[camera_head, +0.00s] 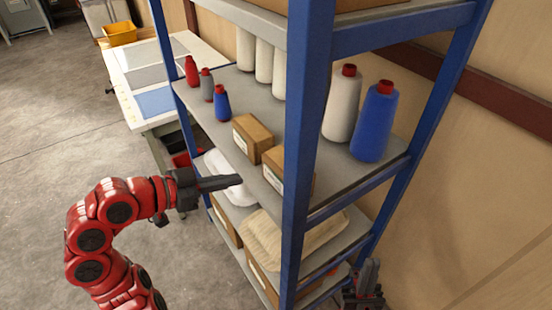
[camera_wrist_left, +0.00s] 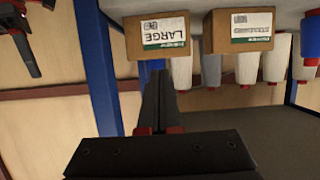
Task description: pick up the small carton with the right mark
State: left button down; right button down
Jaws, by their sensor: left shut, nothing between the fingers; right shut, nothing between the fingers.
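Two small brown cartons stand on the rack's middle shelf. One carton (camera_head: 250,140) is further from the near blue post; in the left wrist view it is the right-hand carton (camera_wrist_left: 238,47), its label too small to read. The other carton (camera_head: 274,180) is partly hidden by that post; in the left wrist view, which is upside down, its label on the left-hand carton (camera_wrist_left: 135,38) reads LARGE. My left gripper (camera_head: 238,180) is shut and empty, just in front of the shelf edge by the cartons. My right gripper (camera_head: 369,268) is shut and empty, low at the rack's right side.
Blue rack posts (camera_head: 308,140) frame the shelves. White cones and a blue cone (camera_head: 375,125) stand behind the cartons, with small red, grey and blue bottles (camera_head: 222,103) to the left. Pillows (camera_head: 310,235) lie below. The floor at left is clear.

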aim_at(276, 169)
pick_arm(q)
jog(key=w+d+p, duration=0.1)
jog(key=w+d, duration=0.1)
jog(key=d, duration=0.1)
jog(key=w+d+p, duration=0.2)
jog(key=d, duration=0.1)
jog(key=w+d+p, duration=0.2)
jog(key=d, duration=0.2)
jog(key=shift+w+r, duration=0.15)
jog(key=shift+w, duration=0.2)
jog(key=shift+w+a+f+p, duration=0.1)
jog(key=shift+f+p, duration=0.2)
jog(key=shift+p, duration=0.45)
jog(key=shift+f+b, duration=0.65)
jog(key=shift+b, duration=0.15)
jog(key=shift+a, duration=0.1)
jog(key=shift+f, duration=0.15)
